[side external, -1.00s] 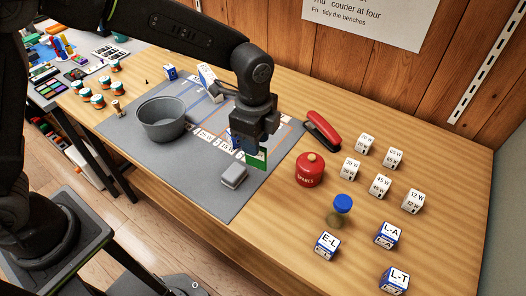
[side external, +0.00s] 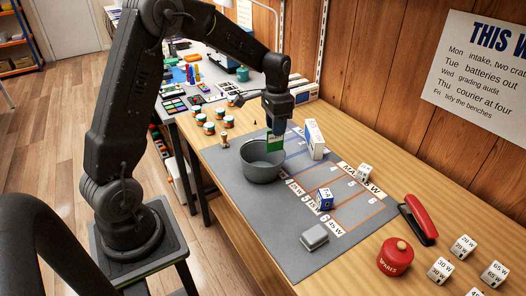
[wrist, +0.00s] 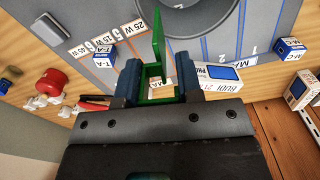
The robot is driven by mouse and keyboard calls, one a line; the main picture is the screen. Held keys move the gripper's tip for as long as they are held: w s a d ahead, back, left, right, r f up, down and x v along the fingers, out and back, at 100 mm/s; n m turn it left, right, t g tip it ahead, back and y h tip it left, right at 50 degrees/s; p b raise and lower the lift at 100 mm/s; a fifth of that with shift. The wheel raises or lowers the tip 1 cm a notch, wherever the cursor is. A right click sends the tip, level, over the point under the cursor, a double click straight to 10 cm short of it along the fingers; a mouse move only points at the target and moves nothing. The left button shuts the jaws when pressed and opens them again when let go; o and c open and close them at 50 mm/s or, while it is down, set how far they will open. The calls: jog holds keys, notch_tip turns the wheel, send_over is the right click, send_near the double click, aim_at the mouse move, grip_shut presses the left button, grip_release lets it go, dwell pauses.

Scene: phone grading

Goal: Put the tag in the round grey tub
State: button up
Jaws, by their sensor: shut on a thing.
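The round grey tub (side external: 262,172) stands upright on the grey mat; part of it shows at the top of the wrist view (wrist: 190,12). My gripper (side external: 277,128) points down at the tub's far side, with its blue fingers shut on the green tag (side external: 274,146). In the wrist view the tag (wrist: 158,45) sticks out between the fingers (wrist: 158,84) towards the tub. The tag hangs by the far rim; I cannot tell exactly how far it is over the opening.
A white box (side external: 314,139) stands on the mat (side external: 285,250) just right of the gripper. A blue-and-white cube (side external: 325,198) and a small grey box (side external: 314,236) lie nearer. A red stapler (side external: 418,220) and red tin (side external: 395,257) are at right. Several small jars stand left.

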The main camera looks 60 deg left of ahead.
aim_at(263, 148)
jog(key=s+a+n, duration=0.2)
jog(key=a, duration=0.3)
notch_tip(263, 148, down, 10)
jog(key=shift+w+d, duration=0.2)
jog(key=shift+w, duration=0.1)
jog(key=shift+f, duration=0.2)
jog(key=shift+f, duration=0.25)
jog(key=o, duration=0.9)
